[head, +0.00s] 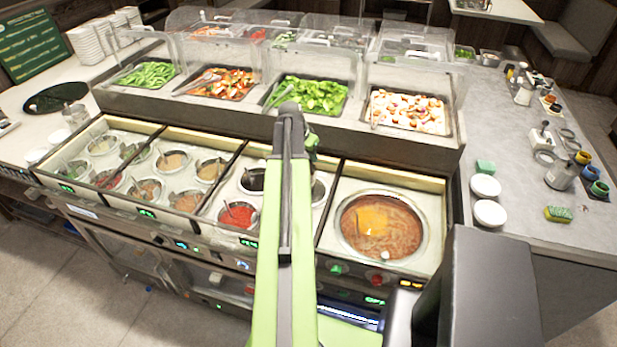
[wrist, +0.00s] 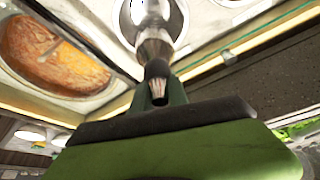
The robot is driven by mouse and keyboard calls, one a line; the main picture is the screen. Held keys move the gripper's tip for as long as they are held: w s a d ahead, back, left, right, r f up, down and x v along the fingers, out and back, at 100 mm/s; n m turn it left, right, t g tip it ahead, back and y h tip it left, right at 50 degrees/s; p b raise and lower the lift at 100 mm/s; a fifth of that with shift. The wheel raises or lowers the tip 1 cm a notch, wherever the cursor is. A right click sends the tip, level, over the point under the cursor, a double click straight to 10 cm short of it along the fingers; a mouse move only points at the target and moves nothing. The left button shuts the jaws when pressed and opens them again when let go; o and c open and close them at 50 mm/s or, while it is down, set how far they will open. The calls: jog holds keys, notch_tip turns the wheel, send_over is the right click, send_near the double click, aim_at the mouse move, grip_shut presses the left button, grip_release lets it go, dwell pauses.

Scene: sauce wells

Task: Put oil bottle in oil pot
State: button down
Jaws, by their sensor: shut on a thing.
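My gripper (wrist: 160,98) is shut on a shiny metal bottle (wrist: 153,45) with a dark neck, which I take to be the oil bottle. The bottle is at or over a round, pale-rimmed well (wrist: 121,18) in the wrist view; I cannot tell whether its base touches the inside. In the head view my arm hides the bottle and most of my gripper. A partly hidden steel pot (head: 319,192) shows just right of my arm. No label shows which pot is the oil pot.
A large pot of orange-brown soup (head: 405,240) sits to the right, also in the wrist view (wrist: 50,62). Several sauce pots stand in wells at left, including a red one (head: 238,216). Food trays (head: 305,96) under clear covers line the back. A grey counter (head: 520,170) is at right.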

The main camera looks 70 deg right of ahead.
aim_at(312, 167)
jog(key=shift+f, duration=0.3)
notch_tip(312, 167, down, 4)
jog(key=b, duration=0.3)
jog(key=shift+r+b, duration=0.1)
jog(key=shift+b, duration=0.2)
jog(key=c, duration=1.3)
grip_release()
